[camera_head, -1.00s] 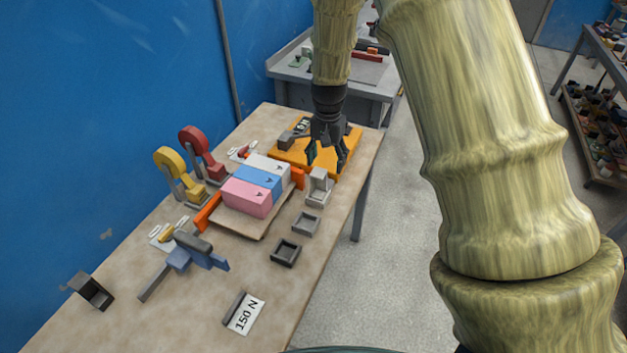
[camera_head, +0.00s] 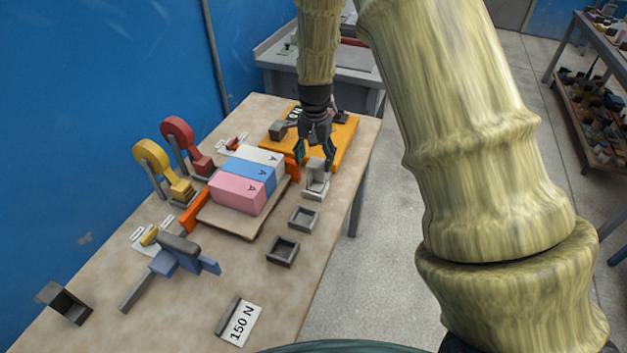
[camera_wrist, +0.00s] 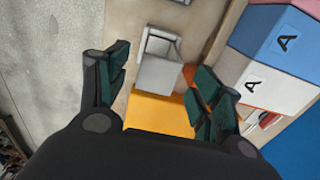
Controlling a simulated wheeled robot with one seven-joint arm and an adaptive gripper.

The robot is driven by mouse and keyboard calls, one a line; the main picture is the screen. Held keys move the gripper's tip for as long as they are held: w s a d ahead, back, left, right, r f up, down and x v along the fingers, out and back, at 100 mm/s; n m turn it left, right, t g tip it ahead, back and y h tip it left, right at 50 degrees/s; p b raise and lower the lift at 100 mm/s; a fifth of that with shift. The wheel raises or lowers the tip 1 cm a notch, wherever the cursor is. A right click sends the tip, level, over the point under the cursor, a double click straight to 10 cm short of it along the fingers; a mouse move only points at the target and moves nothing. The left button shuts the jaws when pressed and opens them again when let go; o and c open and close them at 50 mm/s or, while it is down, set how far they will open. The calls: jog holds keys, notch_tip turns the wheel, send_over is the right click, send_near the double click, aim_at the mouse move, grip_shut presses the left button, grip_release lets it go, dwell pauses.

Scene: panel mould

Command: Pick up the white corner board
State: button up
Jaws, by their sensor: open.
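In the wrist view the pale corner piece (camera_wrist: 157,70) shows between the two fingers, towards the top. My gripper (camera_head: 315,163) is open, pointing down, just behind and above the piece in the head view. In the wrist view its dark green fingertips (camera_wrist: 160,84) are spread apart with nothing held. I cannot tell whether a finger touches the piece.
Pink (camera_head: 237,193), blue (camera_head: 251,174) and white (camera_head: 260,156) blocks marked A lie on a board between orange stops. An orange plate (camera_head: 345,140) lies behind. Two small grey trays (camera_head: 303,219) stand in front. Toggle clamps (camera_head: 187,145) line the left.

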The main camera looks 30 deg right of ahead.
aim_at(315, 163)
jog(key=shift+f+p, duration=0.45)
jog(key=shift+f, duration=1.65)
jog(key=shift+w+d+f+p, duration=0.15)
jog(key=shift+f+p, duration=0.35)
jog(key=shift+f, duration=0.35)
jog(key=shift+s+d+f+p, duration=0.1)
jog(key=shift+f+p, duration=0.4)
jog(key=shift+f, duration=1.2)
jog(key=c, duration=1.2)
jog(key=shift+o, duration=0.2)
jog(key=shift+w+r, duration=0.1)
jog(key=shift+r, duration=0.05)
